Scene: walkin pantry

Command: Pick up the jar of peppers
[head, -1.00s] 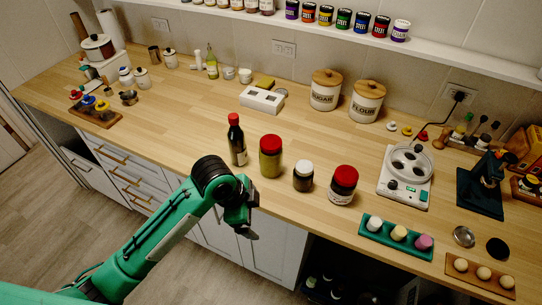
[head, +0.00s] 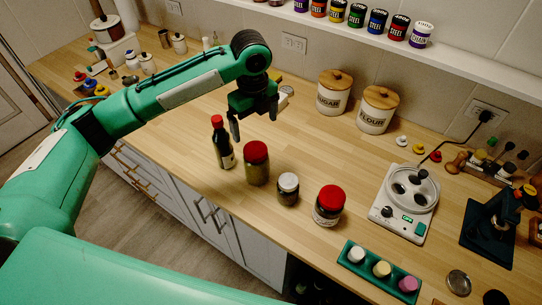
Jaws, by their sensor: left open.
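Several containers stand in a row near the counter's front edge. A dark bottle with a red cap (head: 222,147) is at the left. Beside it is a tall olive-coloured jar with a red lid (head: 257,168). Then come a small dark jar with a white lid (head: 288,191) and a wide dark jar with a red lid and white label (head: 328,208). I cannot read which one holds peppers. My left gripper (head: 254,120) is open and empty, fingers pointing down, above and behind the bottle and tall jar, apart from them. My right gripper is not in view.
A green tray (head: 345,262) with several small pots lies to the right of the jars. A white hot plate (head: 405,205) is behind it. Sugar (head: 333,94) and flour (head: 376,112) canisters stand by the wall. The counter behind the jars is clear.

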